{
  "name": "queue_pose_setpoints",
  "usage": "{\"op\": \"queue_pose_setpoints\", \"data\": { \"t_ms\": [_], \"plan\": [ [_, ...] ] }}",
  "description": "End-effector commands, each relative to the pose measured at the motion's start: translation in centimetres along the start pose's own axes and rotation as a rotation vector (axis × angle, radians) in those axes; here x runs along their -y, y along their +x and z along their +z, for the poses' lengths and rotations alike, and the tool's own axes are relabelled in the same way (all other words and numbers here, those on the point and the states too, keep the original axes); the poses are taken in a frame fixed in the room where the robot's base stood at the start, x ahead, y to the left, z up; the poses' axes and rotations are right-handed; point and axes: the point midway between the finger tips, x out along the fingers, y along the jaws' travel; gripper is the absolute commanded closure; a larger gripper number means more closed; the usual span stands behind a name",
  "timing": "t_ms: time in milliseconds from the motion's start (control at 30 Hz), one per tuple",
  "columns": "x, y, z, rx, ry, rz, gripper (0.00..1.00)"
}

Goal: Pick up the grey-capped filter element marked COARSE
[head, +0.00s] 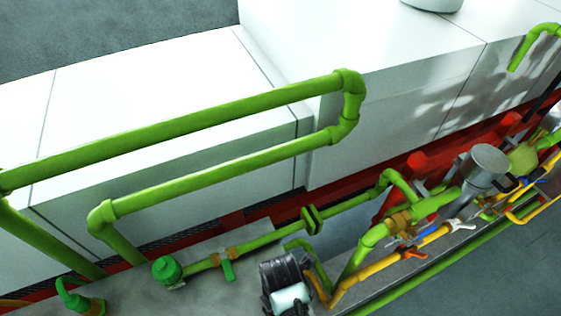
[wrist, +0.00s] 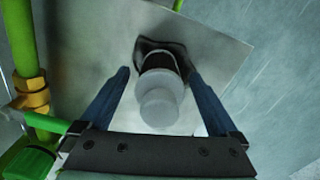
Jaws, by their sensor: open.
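In the wrist view a filter element (wrist: 158,108) with a pale grey stepped cap and a dark body shows between the fingers of my gripper (wrist: 157,73). A dark squarish patch lies around the far end of its body. My gripper is open, one blue-grey finger on each side of the element, with gaps to both sides. I cannot tell how deep the element sits between the fingers. No COARSE marking is readable. In the head view a black and pale shape stands at the bottom middle; I cannot tell whether it is the element or my gripper.
A grey plate (wrist: 220,45) lies beyond the element. A green pipe (wrist: 20,40) with a brass fitting (wrist: 31,93) runs close on the left. In the head view green pipes (head: 200,115), yellow pipes (head: 365,275) and white housings (head: 350,60) crowd the area.

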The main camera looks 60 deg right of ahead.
Motion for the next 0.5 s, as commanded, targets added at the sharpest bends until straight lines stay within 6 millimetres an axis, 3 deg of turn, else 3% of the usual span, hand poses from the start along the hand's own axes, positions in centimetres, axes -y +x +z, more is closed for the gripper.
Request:
{"op": "queue_pose_setpoints", "data": {
  "t_ms": [200, 467, 500],
  "plan": [
    [0.0, 2.1, 0.0, 0.0, 0.001, -0.001, 0.04],
    [0.0, 2.2, 0.0, 0.0, 0.0, 0.001, 0.04],
    [0.0, 2.2, 0.0, 0.0, 0.0, 0.001, 0.11]
  ]
}}
